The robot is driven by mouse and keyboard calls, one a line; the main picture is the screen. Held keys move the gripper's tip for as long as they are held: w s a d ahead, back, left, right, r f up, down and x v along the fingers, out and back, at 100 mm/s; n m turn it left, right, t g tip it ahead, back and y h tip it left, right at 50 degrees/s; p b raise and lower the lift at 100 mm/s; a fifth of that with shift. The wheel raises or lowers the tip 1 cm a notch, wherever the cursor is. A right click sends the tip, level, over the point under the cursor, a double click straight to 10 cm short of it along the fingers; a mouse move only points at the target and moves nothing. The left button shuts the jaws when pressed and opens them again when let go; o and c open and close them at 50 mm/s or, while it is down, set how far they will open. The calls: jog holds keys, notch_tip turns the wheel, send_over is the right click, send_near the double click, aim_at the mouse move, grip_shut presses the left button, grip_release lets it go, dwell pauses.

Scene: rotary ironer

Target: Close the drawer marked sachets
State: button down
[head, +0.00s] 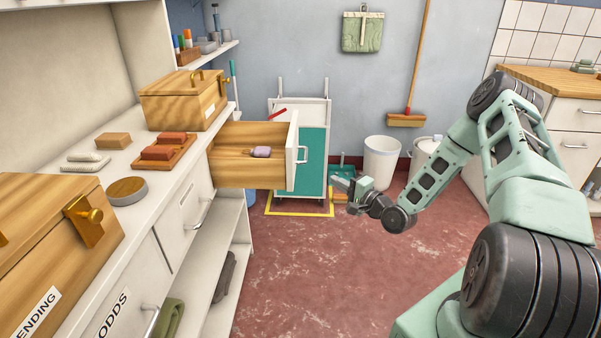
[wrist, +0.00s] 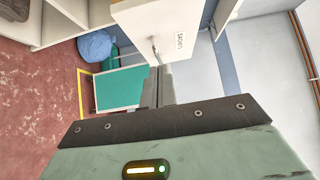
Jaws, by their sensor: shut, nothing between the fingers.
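The sachets drawer (head: 238,170) is pulled out of the white counter, with a wooden box and a white front (head: 292,152) carrying a bar handle (head: 302,154). A small lilac item (head: 261,151) lies in it. In the wrist view the white front (wrist: 150,22) shows the label SACHETS (wrist: 179,40), with its handle (wrist: 155,52) just past my fingertips. My gripper (head: 338,182) is shut and empty, to the right of the drawer front and lower in the head view. The fingers (wrist: 157,85) point toward the front; whether they touch it cannot be told.
A trolley with a teal panel (head: 313,160) stands behind the drawer, on yellow floor tape (head: 300,214). A white bin (head: 381,158) is by the wall. The red floor (head: 300,280) in front is clear.

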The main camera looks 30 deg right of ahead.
jog(key=w+a+p, duration=0.1)
jog(key=w+a, duration=0.4)
jog(key=w, duration=0.6)
jog(key=shift+w, duration=0.35)
jog(key=shift+a, duration=0.15)
